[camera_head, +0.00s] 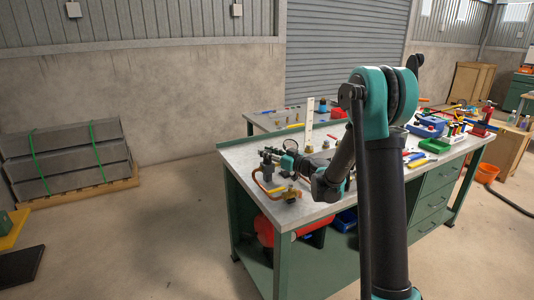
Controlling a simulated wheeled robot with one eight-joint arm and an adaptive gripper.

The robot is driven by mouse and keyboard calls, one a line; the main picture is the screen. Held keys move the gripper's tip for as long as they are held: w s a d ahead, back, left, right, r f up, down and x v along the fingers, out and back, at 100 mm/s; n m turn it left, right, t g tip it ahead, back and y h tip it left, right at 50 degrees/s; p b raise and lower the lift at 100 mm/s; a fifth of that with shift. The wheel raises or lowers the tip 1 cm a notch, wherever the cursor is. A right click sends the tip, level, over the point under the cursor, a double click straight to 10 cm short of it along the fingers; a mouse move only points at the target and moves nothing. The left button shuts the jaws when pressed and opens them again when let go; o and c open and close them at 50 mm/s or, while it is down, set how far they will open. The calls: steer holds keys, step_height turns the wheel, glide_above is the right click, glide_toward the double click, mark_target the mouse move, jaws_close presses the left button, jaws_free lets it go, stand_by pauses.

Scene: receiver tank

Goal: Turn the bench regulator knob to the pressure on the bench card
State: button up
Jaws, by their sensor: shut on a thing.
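The bench regulator knob is too small and too covered by my gripper to make out, and its setting cannot be read. My gripper (272,156) is at the left end of the workbench (238,153), low over the top among dark fittings, and looks shut on the knob. A gauge-like round part (290,146) shows just behind it. A tall pale upright strip (309,122) stands behind the gripper; I cannot tell whether it is the bench card. No pressure figure is readable.
A bent copper pipe (259,184) and a brass valve (291,194) lie in front of my gripper. A green tray (435,146) and a blue box (427,126) stand farther right. A red tank (270,232) is under the bench.

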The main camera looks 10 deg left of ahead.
steer(key=m+t+h, duration=0.4)
steer(key=h, duration=0.1)
steer(key=shift+s+a+t, duration=0.1)
steer(key=shift+a+t, duration=0.05)
steer(key=shift+t, duration=0.15)
steer(key=shift+m+t+h, duration=0.65)
steer(key=shift+m+h, duration=0.55)
steer(key=shift+h, duration=0.4)
steer(key=shift+m+t+h, duration=0.65)
steer(key=shift+m+h, duration=0.55)
steer(key=shift+h, duration=0.4)
steer(key=shift+d+h, duration=0.2)
steer(key=shift+h, duration=0.1)
steer(key=o, duration=1.2)
steer(key=shift+r, duration=0.15)
step_height(320, 180, up, 10)
steer(key=shift+f, duration=0.15)
